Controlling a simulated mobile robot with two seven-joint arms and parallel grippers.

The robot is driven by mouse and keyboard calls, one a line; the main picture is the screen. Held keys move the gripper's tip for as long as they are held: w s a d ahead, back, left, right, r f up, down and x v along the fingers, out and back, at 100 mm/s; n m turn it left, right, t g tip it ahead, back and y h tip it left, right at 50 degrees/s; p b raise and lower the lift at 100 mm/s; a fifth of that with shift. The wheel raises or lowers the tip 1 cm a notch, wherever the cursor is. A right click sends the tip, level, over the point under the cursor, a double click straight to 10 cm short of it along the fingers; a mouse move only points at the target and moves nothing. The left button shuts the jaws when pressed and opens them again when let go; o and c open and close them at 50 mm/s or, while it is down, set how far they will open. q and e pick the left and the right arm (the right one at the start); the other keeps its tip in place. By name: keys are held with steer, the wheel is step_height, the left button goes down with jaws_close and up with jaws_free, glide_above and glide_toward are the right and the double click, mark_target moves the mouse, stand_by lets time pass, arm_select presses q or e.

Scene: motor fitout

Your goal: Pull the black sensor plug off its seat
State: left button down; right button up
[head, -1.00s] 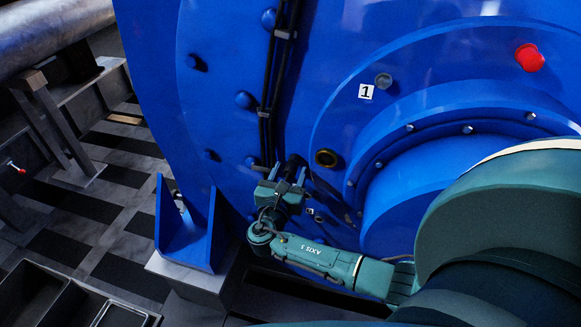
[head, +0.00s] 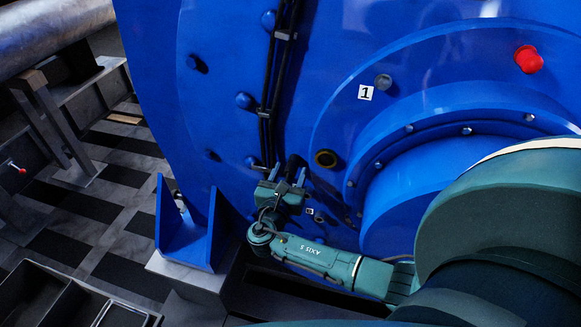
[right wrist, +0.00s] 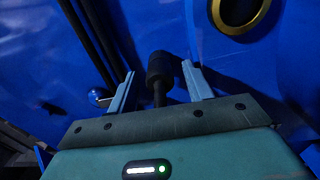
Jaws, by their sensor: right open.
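The black sensor plug (right wrist: 160,68) stands out from the blue motor face, with a thinner black stem below its thick head. In the right wrist view it sits between the two light-blue fingers of my right gripper (right wrist: 158,72). Both fingers are apart from it, with a gap on each side. In the head view my right gripper (head: 288,175) is open at the lower part of the blue face, and the plug (head: 293,162) shows dark at its fingertips. My left gripper is out of view.
A brass-rimmed hole (head: 326,159) is right of the gripper. Black cables (head: 272,90) run down the face above it. A red cap (head: 529,59) and a label "1" (head: 365,92) are higher up. A blue bracket (head: 188,235) stands to the left.

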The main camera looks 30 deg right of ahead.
mark_target(289, 175)
stand_by(0.4)
steer(key=shift+c, duration=0.4)
steer(key=c, duration=0.6)
jaws_close()
steer(key=shift+a+p, duration=0.1)
steer(key=shift+p, duration=0.2)
steer(key=shift+p+v, duration=0.35)
steer(key=shift+v, duration=0.65)
steer(key=shift+p+v, duration=0.3)
steer(key=shift+v, duration=1.55)
steer(key=shift+s, duration=0.1)
